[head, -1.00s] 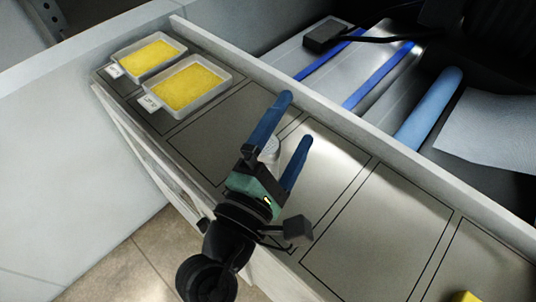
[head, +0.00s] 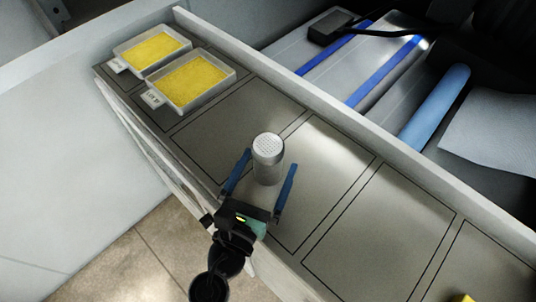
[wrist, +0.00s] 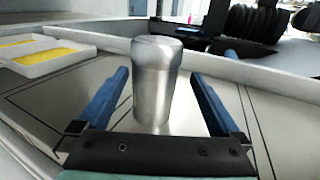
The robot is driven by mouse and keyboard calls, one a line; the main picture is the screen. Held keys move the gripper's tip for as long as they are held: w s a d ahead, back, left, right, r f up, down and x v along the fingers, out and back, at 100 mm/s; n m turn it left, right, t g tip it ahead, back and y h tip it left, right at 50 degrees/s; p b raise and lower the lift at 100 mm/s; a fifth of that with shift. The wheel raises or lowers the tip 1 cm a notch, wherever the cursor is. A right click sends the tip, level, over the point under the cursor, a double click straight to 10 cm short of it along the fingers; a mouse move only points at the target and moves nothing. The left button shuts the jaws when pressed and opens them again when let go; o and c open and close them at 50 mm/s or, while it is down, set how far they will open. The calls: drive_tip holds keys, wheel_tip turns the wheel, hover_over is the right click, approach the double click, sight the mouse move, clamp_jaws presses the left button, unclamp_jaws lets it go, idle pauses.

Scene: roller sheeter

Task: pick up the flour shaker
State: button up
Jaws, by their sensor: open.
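The flour shaker (head: 268,158) is a silver metal cylinder with a perforated top, standing upright on the grey marked shelf. It also shows in the wrist view (wrist: 156,85), in the middle between the blue fingers. My gripper (head: 265,170) is open, its two blue fingers on either side of the shaker. In the wrist view, gaps show between the shaker and each finger of my gripper (wrist: 160,85). The fingers do not visibly touch it.
Two white trays of yellow material (head: 190,84) (head: 153,50) sit at the shelf's left end. A raised wall (head: 330,104) runs along the shelf's back. Behind it are blue strips and a blue roller (head: 435,105). A yellow object (head: 463,298) shows at the lower right. Marked panels right of the shaker are bare.

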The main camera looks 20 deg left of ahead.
drive_tip(key=shift+w+a+p, duration=0.2)
drive_tip(key=shift+w+p, duration=0.1)
drive_tip(key=shift+w, duration=1.1)
drive_tip(key=shift+w+a+p, duration=0.2)
drive_tip(key=shift+w+p, duration=0.1)
drive_tip(key=shift+w, duration=1.1)
drive_tip(key=c, duration=1.6)
